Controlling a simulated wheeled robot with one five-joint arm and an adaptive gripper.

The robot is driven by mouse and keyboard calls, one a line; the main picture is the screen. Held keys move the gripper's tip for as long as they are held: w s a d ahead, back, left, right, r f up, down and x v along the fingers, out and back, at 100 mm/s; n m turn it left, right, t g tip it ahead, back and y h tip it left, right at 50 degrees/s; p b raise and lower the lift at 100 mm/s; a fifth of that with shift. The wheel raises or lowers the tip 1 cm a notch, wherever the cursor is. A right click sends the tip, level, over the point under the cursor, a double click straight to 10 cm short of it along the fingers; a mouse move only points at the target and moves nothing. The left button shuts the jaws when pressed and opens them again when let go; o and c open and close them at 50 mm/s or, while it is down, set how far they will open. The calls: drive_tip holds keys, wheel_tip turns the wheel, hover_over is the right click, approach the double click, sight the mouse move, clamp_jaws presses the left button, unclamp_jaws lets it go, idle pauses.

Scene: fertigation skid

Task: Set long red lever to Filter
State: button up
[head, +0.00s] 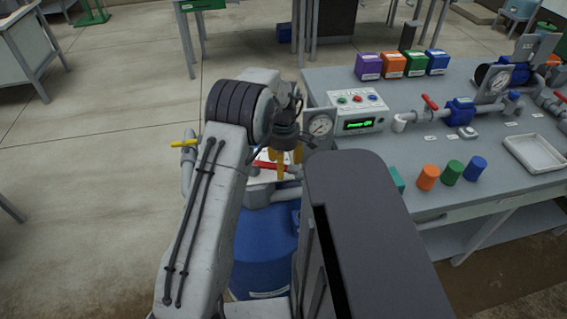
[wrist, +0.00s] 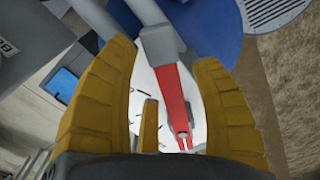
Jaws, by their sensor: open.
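The long red lever (head: 268,166) lies just below my gripper (head: 284,165) in the head view, partly hidden by the fingers. In the wrist view the red lever (wrist: 172,92) runs between the yellow fingers of my gripper (wrist: 163,52). The fingers are apart, with a gap on each side of the lever. The lever's forked end points toward the bottom of the wrist picture and its other end meets a grey fitting (wrist: 160,45). A white round plate (wrist: 143,80) with dark marks lies under the lever. I cannot read the word Filter on it.
A blue drum (head: 262,250) stands below the lever. A yellow-handled valve (head: 184,143) is on the left. Open floor lies farther left.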

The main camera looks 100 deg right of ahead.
wheel_tip(320, 180, up, 12)
idle(0.7)
idle(0.8)
